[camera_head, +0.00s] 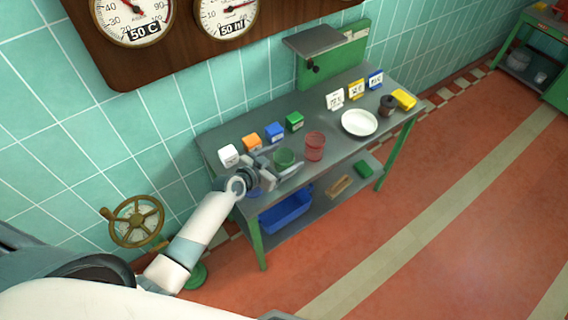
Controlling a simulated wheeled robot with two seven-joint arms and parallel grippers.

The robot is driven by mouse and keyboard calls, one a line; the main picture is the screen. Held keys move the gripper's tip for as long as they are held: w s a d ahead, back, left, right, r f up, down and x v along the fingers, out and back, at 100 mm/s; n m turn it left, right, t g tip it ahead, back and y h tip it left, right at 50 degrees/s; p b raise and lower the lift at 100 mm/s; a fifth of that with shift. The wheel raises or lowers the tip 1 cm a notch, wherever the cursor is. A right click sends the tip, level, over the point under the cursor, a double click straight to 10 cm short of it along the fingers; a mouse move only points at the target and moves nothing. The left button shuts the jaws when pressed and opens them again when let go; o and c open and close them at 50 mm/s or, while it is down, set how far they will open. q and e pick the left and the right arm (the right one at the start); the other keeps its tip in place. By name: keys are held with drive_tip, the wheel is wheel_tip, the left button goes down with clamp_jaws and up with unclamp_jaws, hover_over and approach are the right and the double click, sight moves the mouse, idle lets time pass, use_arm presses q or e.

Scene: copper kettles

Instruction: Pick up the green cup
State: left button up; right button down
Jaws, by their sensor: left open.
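The green cup (284,157) stands on the grey table (343,143), near its left end. My left gripper (279,163) reaches in from the left at table height. Its open fingers lie around or just beside the cup; I cannot tell whether they touch it. Part of the cup's lower side is hidden by a finger. My right gripper is not in view.
A red cup (315,146) stands just right of the green cup. White (228,155), orange (252,142), blue (274,132) and green (294,121) boxes line the back. A white plate (359,122) lies further right. A brass handwheel (133,221) stands left of the table.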

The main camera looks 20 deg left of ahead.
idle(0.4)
use_arm(q)
drive_tip(key=c, duration=1.1)
drive_tip(key=shift+c, duration=0.3)
drive_tip(key=shift+r, duration=0.1)
drive_tip(key=shift+r, duration=0.4)
wheel_tip(320, 180, up, 3)
drive_tip(key=shift+r+b, duration=0.1)
drive_tip(key=shift+b, duration=0.25)
drive_tip(key=s+d+r+b, duration=0.1)
drive_tip(key=s+d+r, duration=0.5)
drive_tip(key=d, duration=0.3)
drive_tip(key=shift+s+d+r+b, duration=0.3)
drive_tip(key=shift+s+r, duration=0.1)
drive_tip(key=shift+r, duration=0.05)
